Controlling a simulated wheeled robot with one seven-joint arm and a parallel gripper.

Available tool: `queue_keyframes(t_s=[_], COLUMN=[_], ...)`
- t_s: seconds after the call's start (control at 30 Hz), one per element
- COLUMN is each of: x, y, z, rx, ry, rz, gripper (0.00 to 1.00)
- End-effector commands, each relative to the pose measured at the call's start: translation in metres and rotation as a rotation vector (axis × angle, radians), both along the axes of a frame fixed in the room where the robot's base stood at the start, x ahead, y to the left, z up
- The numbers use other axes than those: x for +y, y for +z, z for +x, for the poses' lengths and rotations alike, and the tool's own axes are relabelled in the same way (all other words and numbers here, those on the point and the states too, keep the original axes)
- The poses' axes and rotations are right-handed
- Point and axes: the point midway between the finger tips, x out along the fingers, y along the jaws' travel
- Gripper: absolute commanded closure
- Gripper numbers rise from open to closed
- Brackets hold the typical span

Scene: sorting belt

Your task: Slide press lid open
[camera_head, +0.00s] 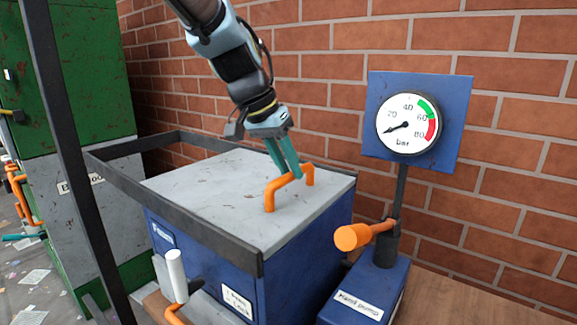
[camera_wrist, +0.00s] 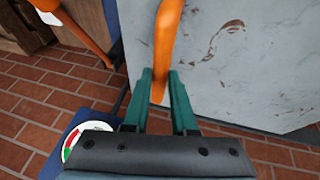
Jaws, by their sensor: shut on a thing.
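The press (camera_head: 300,265) is a blue box with a grey lid (camera_head: 215,190) on top, which also shows in the wrist view (camera_wrist: 250,70). The lid covers the top of the box, and dark rails run along its sides. An orange bar handle (camera_head: 290,181) stands on the lid near its right side. My gripper (camera_head: 293,174) reaches down from above and is shut on the handle. In the wrist view the handle (camera_wrist: 165,45) lies between the two teal fingers (camera_wrist: 160,90). Part of the handle is hidden by the fingers.
A pressure gauge (camera_head: 407,123) on a blue plate stands to the right, its needle near the low end. Below it is a blue hand pump (camera_head: 365,290) with an orange lever (camera_head: 362,235). A brick wall (camera_head: 320,50) is close behind. A dark post (camera_head: 75,170) stands at left.

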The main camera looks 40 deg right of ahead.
Motion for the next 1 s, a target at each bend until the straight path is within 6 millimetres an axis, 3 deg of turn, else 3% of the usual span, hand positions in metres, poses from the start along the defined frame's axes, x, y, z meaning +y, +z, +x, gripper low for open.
queue_keyframes(t_s=[0.13, 1.0], x=[0.0000, 0.0000], y=[0.0001, 0.0003], z=[0.0000, 0.0001], rx=[0.000, 0.000], ry=[0.000, 0.000], rz=[0.000, 0.000], gripper=[1.00, 1.00])
